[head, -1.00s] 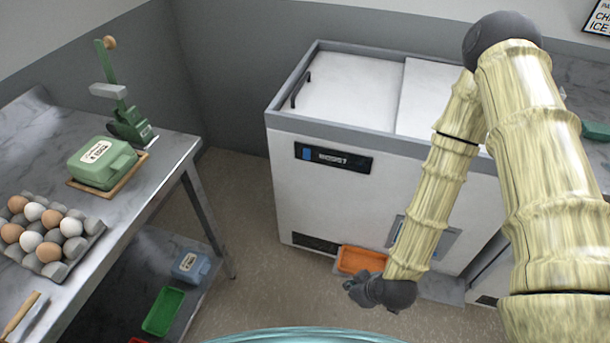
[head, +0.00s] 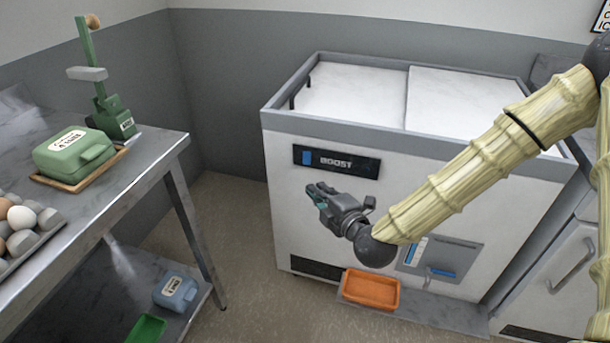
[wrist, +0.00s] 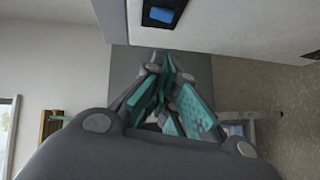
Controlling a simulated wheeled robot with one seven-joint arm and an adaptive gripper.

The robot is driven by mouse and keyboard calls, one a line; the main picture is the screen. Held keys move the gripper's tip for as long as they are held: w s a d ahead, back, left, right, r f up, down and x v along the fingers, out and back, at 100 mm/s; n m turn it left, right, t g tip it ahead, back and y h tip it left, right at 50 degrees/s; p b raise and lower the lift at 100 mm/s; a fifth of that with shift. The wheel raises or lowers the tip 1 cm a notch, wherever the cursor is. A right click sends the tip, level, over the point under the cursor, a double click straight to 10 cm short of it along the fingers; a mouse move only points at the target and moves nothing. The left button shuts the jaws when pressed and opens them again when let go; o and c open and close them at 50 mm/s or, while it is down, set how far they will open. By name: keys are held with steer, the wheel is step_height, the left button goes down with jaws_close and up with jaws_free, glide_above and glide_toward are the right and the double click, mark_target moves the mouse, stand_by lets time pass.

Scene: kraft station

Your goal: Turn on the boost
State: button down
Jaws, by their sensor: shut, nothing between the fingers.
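The boost control is a black panel (head: 337,161) on the upper front of the white chest freezer (head: 290,220). It reads "BOOST" and has a blue rocker switch (head: 307,157) at its left end. In the wrist view the blue switch (wrist: 161,15) shows at the top, in its dark frame. My gripper (head: 316,190) is shut and empty, in front of the freezer, a little below the panel in the head view. Its teal-padded fingers (wrist: 166,65) come together in the wrist view and appear apart from the switch.
An orange tray (head: 371,291) lies at the freezer's foot. A steel table (head: 160,165) at left holds a green box (head: 72,155), a green press (head: 115,118) and eggs (head: 22,217). A blue-grey container (head: 175,292) sits on its lower shelf. Floor between table and freezer is clear.

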mark_target(307, 158)
stand_by(0.3)
steer(key=shift+w+d+x, duration=0.2)
steer(key=shift+d+x, duration=0.2)
steer(key=shift+x, duration=1.75)
steer(key=shift+w+d+x, duration=0.25)
steer(key=shift+d+x, duration=0.2)
steer(key=shift+x, duration=1.7)
steer(key=shift+w+d+x, duration=0.2)
steer(key=shift+d+x, duration=0.2)
steer(key=shift+x, duration=1.7)
steer(key=shift+a+f, duration=0.1)
steer(key=shift+f, duration=0.15)
steer(key=shift+a+f, duration=0.35)
steer(key=shift+f, duration=0.2)
steer(key=shift+d+t+b, duration=0.1)
steer(key=shift+t+b, duration=0.2)
steer(key=shift+b, duration=0.05)
